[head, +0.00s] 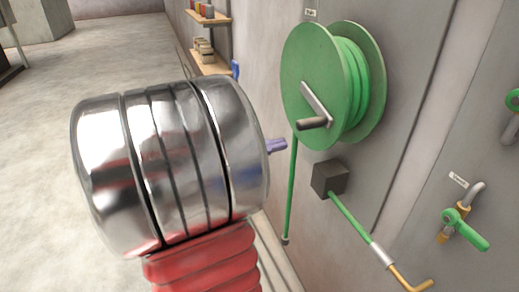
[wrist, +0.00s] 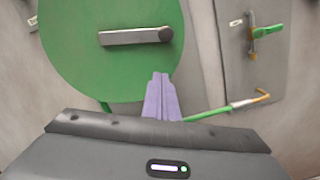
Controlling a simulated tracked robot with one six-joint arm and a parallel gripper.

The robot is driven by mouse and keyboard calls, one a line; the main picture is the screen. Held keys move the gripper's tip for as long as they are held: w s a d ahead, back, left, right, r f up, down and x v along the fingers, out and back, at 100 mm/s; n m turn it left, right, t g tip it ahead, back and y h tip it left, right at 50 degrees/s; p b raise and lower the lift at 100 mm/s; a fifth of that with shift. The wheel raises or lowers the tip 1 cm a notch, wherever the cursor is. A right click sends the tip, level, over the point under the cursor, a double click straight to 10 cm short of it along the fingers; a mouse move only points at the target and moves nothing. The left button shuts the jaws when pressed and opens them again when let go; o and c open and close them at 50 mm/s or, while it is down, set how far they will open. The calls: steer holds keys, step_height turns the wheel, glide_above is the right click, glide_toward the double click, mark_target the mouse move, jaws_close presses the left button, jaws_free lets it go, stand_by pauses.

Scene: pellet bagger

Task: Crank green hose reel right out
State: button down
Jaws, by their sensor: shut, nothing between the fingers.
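The green hose reel (head: 310,70) is mounted on the grey wall panel, with green hose wound on it and a length hanging down. A grey crank arm (head: 317,103) with a dark handle knob (head: 311,124) sits on its front face. In the wrist view the reel disc (wrist: 85,65) fills the upper left, with the crank arm (wrist: 130,37) across it. My gripper's purple fingers (wrist: 160,95) are shut and empty, below the knob in that view. In the head view the finger tips (head: 277,146) show left of and below the knob, apart from it; my wrist hides the rest.
Below the reel a dark box (head: 329,178) carries a green hose ending in a brass bent pipe (head: 412,284). A green-handled valve (head: 465,229) is at the right. Wooden shelves (head: 208,60) stand behind; open floor lies left.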

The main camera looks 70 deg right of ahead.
steer(key=shift+s+a+r, duration=0.1)
steer(key=shift+s+r, duration=0.55)
steer(key=shift+r, duration=0.25)
steer(key=shift+s+r, duration=0.65)
steer(key=shift+r, duration=0.25)
steer(key=shift+s+r, duration=0.1)
steer(key=shift+s, duration=0.05)
